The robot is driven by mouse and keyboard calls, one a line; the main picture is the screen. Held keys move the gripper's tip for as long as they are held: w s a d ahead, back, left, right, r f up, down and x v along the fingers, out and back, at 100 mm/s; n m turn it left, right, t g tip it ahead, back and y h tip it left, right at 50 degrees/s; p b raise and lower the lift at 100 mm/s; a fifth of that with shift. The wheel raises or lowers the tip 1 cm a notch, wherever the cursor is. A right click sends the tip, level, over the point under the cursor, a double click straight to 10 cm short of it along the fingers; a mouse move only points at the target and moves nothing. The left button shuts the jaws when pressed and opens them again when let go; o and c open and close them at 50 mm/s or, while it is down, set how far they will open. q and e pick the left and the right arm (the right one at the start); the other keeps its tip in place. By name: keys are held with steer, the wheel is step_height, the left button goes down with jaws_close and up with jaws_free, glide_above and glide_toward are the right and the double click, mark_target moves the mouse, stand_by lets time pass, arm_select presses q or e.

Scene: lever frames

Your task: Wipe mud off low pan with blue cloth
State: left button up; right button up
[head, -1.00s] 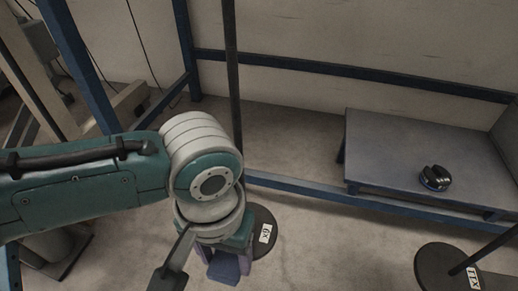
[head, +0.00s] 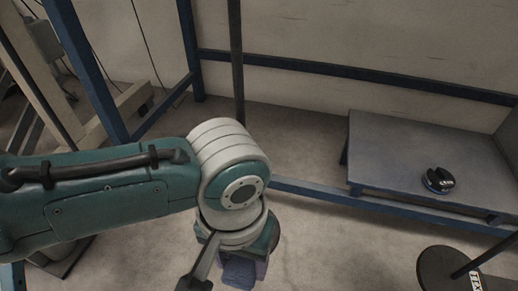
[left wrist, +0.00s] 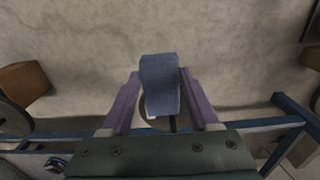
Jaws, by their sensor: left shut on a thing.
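My left gripper (head: 242,268) hangs low at the bottom of the head view, below the pale round wrist. In the left wrist view its purple fingers (left wrist: 161,78) are shut on a folded blue cloth (left wrist: 160,88). The cloth sticks out between the fingertips, over the grey floor. A dark round disc (head: 440,272) with a thin rod and a white label is at the lower right of the head view. I cannot tell whether this disc is the low pan, and I make out no mud. In the wrist view the cloth partly hides another round shape. My right gripper is not in view.
A low grey bench (head: 400,145) stands at the right and carries a black round object with a blue rim (head: 438,180). Blue frame bars (head: 340,69) and a dark upright rod (head: 237,60) stand behind my arm. Bare floor (head: 330,245) lies between gripper and disc.

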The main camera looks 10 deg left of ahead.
arm_select(q)
steer(key=shift+a, duration=0.2)
steer(key=shift+a, duration=0.15)
steer(key=shift+a+p, duration=0.7)
steer(key=shift+a, duration=0.35)
steer(key=shift+d, duration=0.15)
steer(key=shift+d, duration=0.55)
